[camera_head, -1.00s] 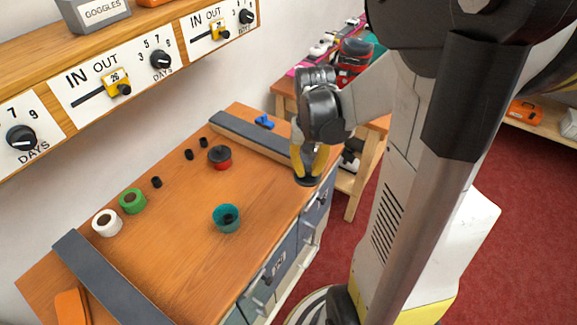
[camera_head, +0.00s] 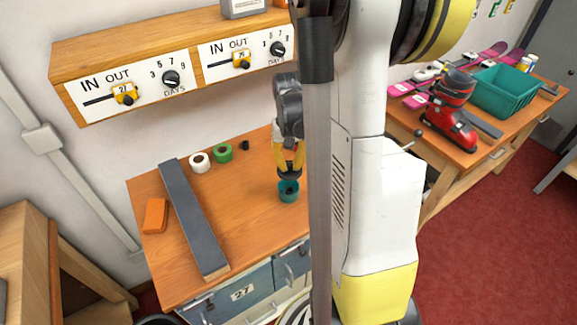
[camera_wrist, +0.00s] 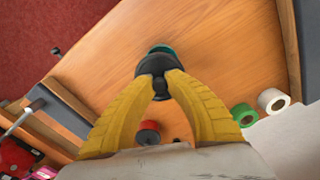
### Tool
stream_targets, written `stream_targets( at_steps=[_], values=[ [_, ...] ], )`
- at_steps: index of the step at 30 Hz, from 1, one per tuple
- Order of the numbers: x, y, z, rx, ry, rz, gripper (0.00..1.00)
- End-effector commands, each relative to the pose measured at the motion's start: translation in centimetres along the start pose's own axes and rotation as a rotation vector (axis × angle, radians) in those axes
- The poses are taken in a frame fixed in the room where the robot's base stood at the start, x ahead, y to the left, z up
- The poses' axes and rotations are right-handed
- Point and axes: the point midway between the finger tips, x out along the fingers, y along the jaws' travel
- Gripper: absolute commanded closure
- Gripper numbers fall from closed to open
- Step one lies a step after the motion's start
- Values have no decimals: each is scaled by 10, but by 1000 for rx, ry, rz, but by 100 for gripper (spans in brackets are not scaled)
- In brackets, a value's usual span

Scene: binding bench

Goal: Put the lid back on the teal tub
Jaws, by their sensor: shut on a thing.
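The teal tub (camera_head: 288,195) stands upright on the wooden bench, directly below my gripper (camera_head: 290,172). In the wrist view, my gripper's yellow fingers (camera_wrist: 161,88) are shut on the knob of a dark round lid (camera_wrist: 156,64). Only a sliver of the teal tub (camera_wrist: 161,48) shows past the lid's far edge there; the rest is hidden. The lid is over the tub, but whether it touches the rim I cannot tell.
A red tub with a black top (camera_wrist: 148,134) stands on the bench. Green tape (camera_head: 223,152) and white tape (camera_head: 200,162) lie at the back. A long grey-topped bar (camera_head: 190,215) and an orange block (camera_head: 155,215) are at left. Bench around the tub is clear.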

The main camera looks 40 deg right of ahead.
Motion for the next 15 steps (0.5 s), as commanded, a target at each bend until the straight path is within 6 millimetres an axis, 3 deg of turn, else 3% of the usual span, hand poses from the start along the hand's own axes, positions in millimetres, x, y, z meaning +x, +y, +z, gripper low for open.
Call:
stream_targets(
  at_steps=[8, 15],
  values=[
    [10, 1, -1, 1, 1, 0, 100],
    [32, 1, -1, 1, 1, 0, 100]
  ],
)
